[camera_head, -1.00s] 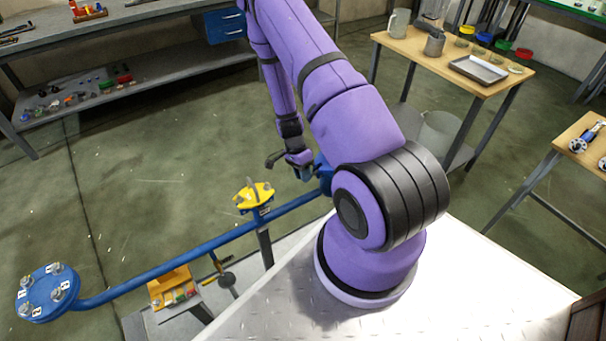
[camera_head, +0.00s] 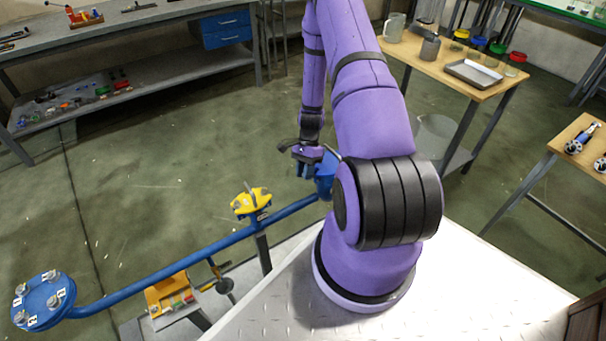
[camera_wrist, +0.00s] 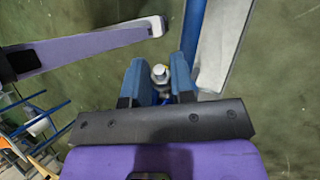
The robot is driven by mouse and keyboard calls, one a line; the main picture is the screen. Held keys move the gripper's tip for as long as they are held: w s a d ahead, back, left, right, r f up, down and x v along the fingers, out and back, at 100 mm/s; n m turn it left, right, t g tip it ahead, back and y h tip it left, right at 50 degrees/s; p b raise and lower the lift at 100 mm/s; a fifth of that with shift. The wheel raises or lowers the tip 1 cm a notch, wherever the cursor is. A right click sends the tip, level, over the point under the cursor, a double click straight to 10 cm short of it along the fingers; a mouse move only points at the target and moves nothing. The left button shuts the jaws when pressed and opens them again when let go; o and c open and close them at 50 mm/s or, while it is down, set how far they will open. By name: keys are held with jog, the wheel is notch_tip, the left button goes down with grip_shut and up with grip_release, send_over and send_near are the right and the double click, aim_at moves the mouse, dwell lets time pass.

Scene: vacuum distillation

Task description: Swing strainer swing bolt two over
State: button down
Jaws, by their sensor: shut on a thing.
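The blue strainer (camera_head: 325,180) stands at the right end of the blue pipe (camera_head: 205,250), partly hidden behind my arm. My gripper (camera_head: 303,168) is beside its upper left side. In the wrist view, the two blue fingers of my gripper (camera_wrist: 159,70) are closed around a metal swing bolt (camera_wrist: 160,72) with a pale round end. Its lower part is hidden between the fingers. I cannot tell from these views how far the bolt is tilted or which number it bears.
A yellow-topped fitting (camera_head: 251,201) rises from the pipe left of my gripper. A round blue flange (camera_head: 44,300) with bolts and number tags is at the pipe's far left. A wooden table (camera_head: 440,62) with vessels stands at upper right. Open floor lies behind the pipe.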

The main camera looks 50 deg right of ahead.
jog(key=shift+d+r+y, duration=0.15)
jog(key=shift+y, duration=0.25)
jog(key=c, duration=1.2)
grip_release()
jog(key=v, duration=1)
jog(key=shift+d+r, duration=0.2)
jog(key=shift+r, duration=0.15)
